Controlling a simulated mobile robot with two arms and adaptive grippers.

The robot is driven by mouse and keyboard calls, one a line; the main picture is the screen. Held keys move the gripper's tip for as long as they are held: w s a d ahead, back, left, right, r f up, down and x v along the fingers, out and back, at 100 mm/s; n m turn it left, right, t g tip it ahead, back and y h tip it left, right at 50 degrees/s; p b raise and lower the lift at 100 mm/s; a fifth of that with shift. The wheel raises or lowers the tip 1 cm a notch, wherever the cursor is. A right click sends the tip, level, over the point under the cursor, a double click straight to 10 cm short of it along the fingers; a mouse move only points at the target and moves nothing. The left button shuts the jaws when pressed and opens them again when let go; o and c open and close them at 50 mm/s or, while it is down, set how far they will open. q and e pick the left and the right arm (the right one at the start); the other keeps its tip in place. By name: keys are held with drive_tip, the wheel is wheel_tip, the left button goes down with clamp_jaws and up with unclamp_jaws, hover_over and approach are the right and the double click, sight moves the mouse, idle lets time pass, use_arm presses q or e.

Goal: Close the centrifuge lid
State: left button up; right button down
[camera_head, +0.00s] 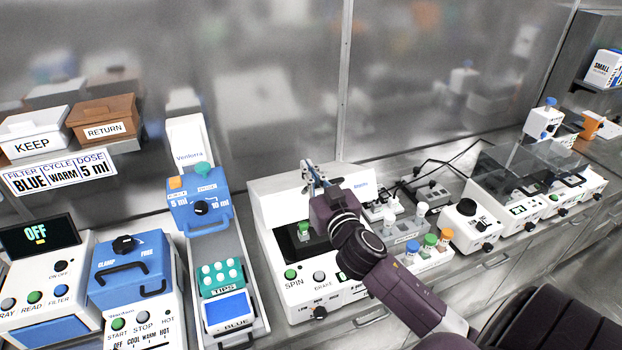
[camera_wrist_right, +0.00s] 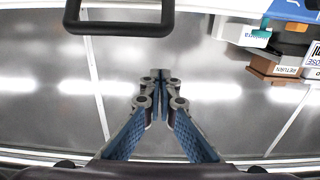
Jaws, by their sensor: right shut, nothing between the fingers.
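The centrifuge (camera_head: 296,290) is a white machine with SPIN and BRAKE buttons in the middle of the head view. Its white lid (camera_head: 272,207) stands raised at the back, and the dark chamber shows in front of it. My right gripper (camera_head: 308,170) is at the top of the raised lid, and my wrist covers part of the lid and chamber. In the right wrist view the gripper (camera_wrist_right: 161,75) is shut and empty. A black handle (camera_wrist_right: 119,28) shows there beyond the fingertips, apart from them. My left gripper is not in view.
A blue dispenser (camera_head: 200,205) and a TIPS rack (camera_head: 220,278) stand left of the centrifuge. A rack of coloured-cap bottles (camera_head: 425,258) stands close on its right, beside my forearm. A metal wall (camera_head: 270,110) rises behind.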

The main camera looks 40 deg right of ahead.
drive_tip(key=f, duration=0.1)
drive_tip(key=s+f, duration=0.1)
drive_tip(key=f, duration=0.1)
drive_tip(key=shift+s+a+f, duration=0.2)
drive_tip(key=shift+s+f, duration=0.1)
drive_tip(key=shift+f, duration=0.1)
drive_tip(key=shift+w, duration=0.1)
